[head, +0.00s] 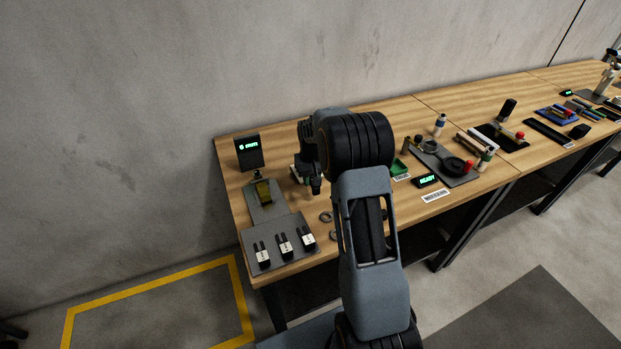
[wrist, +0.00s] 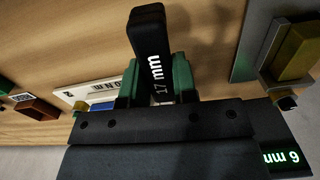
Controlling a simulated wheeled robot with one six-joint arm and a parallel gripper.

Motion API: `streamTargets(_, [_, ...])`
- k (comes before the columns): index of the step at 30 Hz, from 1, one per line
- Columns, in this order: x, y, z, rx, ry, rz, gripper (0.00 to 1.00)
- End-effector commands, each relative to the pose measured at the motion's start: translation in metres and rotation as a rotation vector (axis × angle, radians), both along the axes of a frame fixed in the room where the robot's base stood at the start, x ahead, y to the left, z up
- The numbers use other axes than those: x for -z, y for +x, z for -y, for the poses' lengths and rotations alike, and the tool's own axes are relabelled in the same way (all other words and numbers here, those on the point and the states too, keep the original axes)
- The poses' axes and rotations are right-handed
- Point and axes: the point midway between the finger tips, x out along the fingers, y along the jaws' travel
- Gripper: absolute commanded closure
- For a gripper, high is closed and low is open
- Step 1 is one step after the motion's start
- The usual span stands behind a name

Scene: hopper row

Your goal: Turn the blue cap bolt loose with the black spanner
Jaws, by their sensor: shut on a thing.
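My gripper (wrist: 155,80) has green fingers, which are shut on the black spanner (wrist: 148,30), marked "17 mm", in the wrist view. The spanner's far end points toward the top of that view, over the wooden bench top. In the head view my gripper (head: 314,184) is low over the left part of the bench, partly hidden by my arm. A small blue piece (wrist: 102,106) shows beside a white label, left of the fingers in the wrist view. I cannot tell whether it is the blue cap bolt. No blue bolt is clear in the head view.
A display reading "6 mm" (head: 248,151) stands at the bench's left end, near a yellow block (head: 264,191) on a grey plate. A grey board (head: 283,263) holds three labelled black pieces. Grey rings (head: 326,216) lie nearby.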

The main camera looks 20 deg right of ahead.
Motion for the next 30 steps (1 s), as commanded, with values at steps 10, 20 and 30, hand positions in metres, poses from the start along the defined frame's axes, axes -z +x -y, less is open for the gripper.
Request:
streamTargets(10, [0.002, 0.001, 0.021, -0.215, 0.0, -0.001, 1.0])
streamTargets(20, [0.002, 0.001, 0.027, -0.281, 0.0, -0.003, 1.0])
streamTargets(30, [0.002, 0.002, 0.032, -0.328, 0.001, -0.004, 1.0])
